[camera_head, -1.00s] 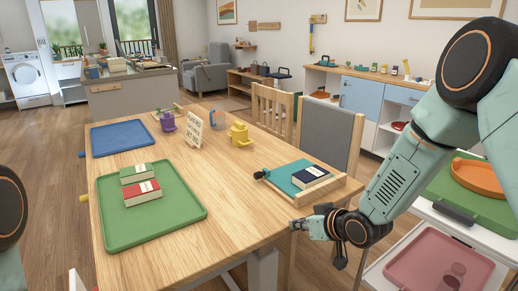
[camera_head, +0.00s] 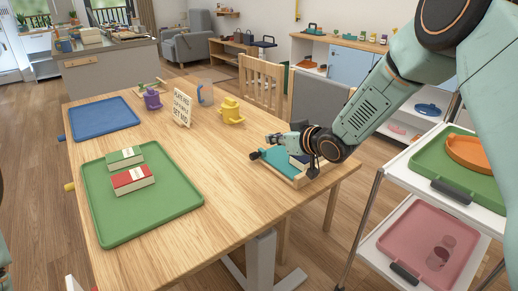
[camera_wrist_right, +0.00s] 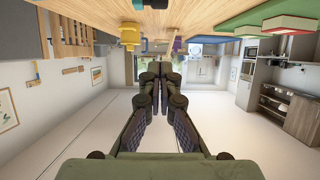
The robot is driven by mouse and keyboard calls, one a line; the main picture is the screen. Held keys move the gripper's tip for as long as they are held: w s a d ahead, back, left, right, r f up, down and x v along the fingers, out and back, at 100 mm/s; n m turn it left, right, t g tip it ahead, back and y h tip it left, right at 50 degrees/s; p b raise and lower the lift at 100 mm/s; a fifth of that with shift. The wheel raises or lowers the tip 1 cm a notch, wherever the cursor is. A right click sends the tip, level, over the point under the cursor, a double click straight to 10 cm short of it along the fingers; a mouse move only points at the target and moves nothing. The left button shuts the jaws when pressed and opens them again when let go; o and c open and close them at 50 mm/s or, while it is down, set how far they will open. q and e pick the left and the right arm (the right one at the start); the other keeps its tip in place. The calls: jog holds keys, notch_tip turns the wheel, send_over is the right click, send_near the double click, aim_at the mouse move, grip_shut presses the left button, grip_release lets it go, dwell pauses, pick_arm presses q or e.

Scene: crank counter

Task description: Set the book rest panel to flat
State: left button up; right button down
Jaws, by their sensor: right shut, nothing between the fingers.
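The book rest, with its teal panel (camera_head: 278,160) in a pale wooden frame (camera_head: 304,182), is at the right edge of the wooden table. A dark knob (camera_head: 255,155) sticks out at its left end. A dark blue book (camera_head: 299,160) lies on it, mostly hidden behind my right gripper. How far the panel is tilted is hard to tell. My right gripper (camera_head: 269,138) is shut and empty over the book rest, its tips pointing left. My left gripper is not in view.
A green tray (camera_head: 185,205) with a red and a green book is at the front left of the table. A white trolley (camera_head: 393,173) is at right. The table's middle is clear.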

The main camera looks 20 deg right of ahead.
jog(key=shift+w+a+f+b, duration=0.3)
jog(key=shift+w+f+b, duration=0.1)
jog(key=shift+w+f, duration=0.6)
jog(key=shift+w+a+f+b, duration=0.35)
jog(key=shift+w+f+b, duration=0.1)
jog(key=shift+w+f, duration=0.6)
jog(key=shift+w+a+f+b, duration=0.3)
jog(key=shift+w+f+b, duration=0.1)
jog(key=shift+w+f, duration=0.6)
jog(key=shift+s+r, duration=0.1)
jog(key=shift+r, duration=0.05)
jog(key=g+p, duration=0.1)
jog(key=p, duration=0.2)
jog(key=f+p, duration=0.1)
jog(key=p, duration=0.2)
jog(key=shift+w+a+g+h, duration=0.15)
jog(key=shift+w+g+h, duration=0.2)
jog(key=shift+g+h, duration=0.05)
jog(key=shift+w+f+p, duration=0.1)
jog(key=shift+f+p, duration=0.2)
jog(key=shift+p, duration=0.3)
jog(key=shift+f+g, duration=0.2)
jog(key=shift+g, duration=0.1)
